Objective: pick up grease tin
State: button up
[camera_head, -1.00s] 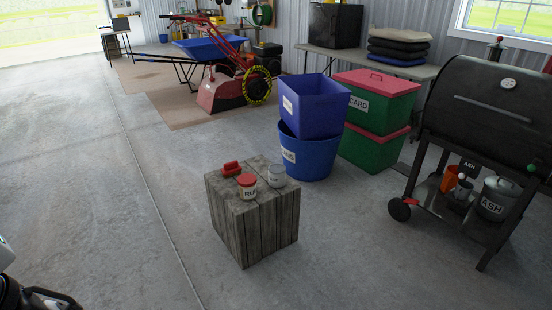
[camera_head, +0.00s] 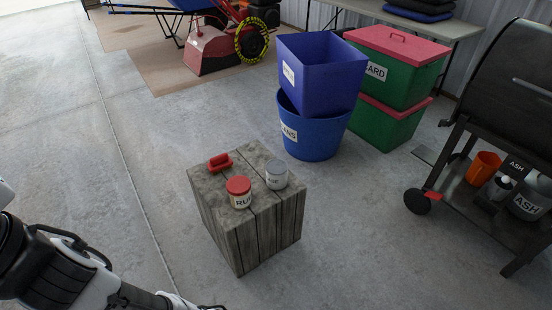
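A small grey tin (camera_head: 276,174) with a pale label stands upright on the right part of a weathered wooden block (camera_head: 252,232). Its lettering is too small to read, so I cannot confirm that it is the grease tin. A red-lidded tin (camera_head: 239,192), with a cream label that seems to begin "RU", stands to its left and nearer to me. A red object with a handle-like top (camera_head: 220,162) lies at the block's back left. My arm reaches in from the lower left. Its far end is at the bottom edge, apart from the tins; the fingers cannot be made out.
A blue square bin (camera_head: 318,75) sits in a round blue bin (camera_head: 312,138) behind the block. Green red-lidded boxes (camera_head: 398,72) are stacked beside them. A black grill cart (camera_head: 475,195) stands at right. The concrete floor left of the block is clear.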

aim_at(276, 169)
jog(key=i+j+z, duration=0.1)
jog(key=i, duration=1.35)
